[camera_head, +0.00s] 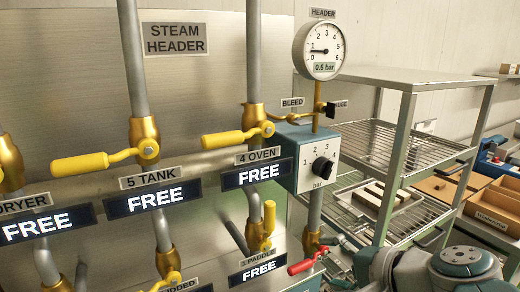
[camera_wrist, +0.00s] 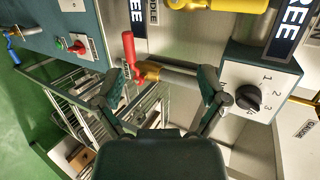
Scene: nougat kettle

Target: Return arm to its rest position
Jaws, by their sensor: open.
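My gripper (camera_wrist: 160,80) is open in the wrist view, with its two dark fingers spread apart and nothing held. A red valve handle (camera_wrist: 130,56) and its brass valve body show between the fingertips; I cannot tell how far beyond them they are. In the head view, my arm (camera_head: 440,268) reaches in at the bottom right, close to the right of the same red handle (camera_head: 306,262). The gripper is partly cut off or hard to make out there.
The steam header panel (camera_head: 220,90) carries pipes and yellow handles (camera_head: 100,160). A pressure gauge (camera_head: 320,50) reads about 0.6 bar above a regulator box (camera_head: 309,157) with a black knob. A wire shelf rack (camera_head: 410,150) and cardboard boxes (camera_head: 495,205) stand to the right.

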